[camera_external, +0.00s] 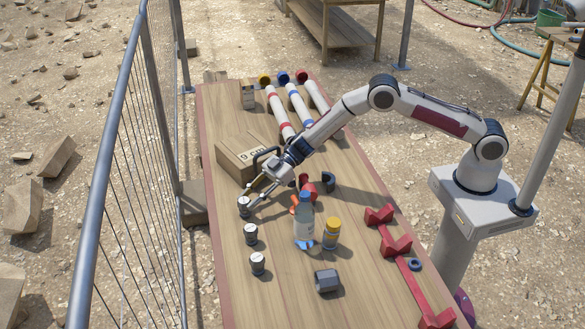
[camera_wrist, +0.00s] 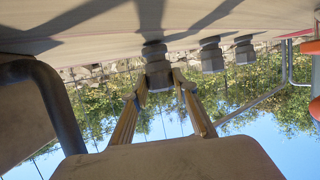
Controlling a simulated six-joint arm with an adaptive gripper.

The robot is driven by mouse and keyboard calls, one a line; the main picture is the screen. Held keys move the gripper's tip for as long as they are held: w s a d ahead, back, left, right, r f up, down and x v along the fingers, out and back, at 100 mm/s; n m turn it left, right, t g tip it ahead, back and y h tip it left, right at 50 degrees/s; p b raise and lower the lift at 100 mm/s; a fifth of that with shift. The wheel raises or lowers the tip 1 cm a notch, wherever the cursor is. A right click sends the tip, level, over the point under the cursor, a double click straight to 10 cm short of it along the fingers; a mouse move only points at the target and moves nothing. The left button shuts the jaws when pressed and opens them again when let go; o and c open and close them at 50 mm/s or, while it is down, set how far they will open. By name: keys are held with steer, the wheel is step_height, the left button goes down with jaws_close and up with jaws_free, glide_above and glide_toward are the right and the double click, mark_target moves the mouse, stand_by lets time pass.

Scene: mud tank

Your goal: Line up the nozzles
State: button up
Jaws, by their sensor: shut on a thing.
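Three dark grey nozzles with pale tops stand on the wooden table along its left side, in a roughly straight row: the far nozzle (camera_external: 243,206), the middle nozzle (camera_external: 251,234) and the near nozzle (camera_external: 257,263). My gripper (camera_external: 254,197) is shut on the far nozzle, one finger on each side. The wrist view is upside down; the held nozzle (camera_wrist: 158,72) shows between the fingertips of my gripper (camera_wrist: 159,82), upright and seemingly touching the tabletop. The other two nozzles (camera_wrist: 211,55) (camera_wrist: 244,49) stand apart to its right there.
A cardboard box (camera_external: 235,160) marked "9 cm" stands behind my gripper. A clear blue-capped bottle (camera_external: 303,222), a yellow-capped jar (camera_external: 332,235) and a grey block (camera_external: 327,280) stand right of the row. A red rack (camera_external: 395,245) lies along the right edge. A metal fence (camera_external: 120,160) borders the left.

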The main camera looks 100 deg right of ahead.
steer(key=shift+f, duration=0.35)
steer(key=o, duration=1.2)
steer(key=shift+r, duration=0.15)
steer(key=shift+r, duration=4.9)
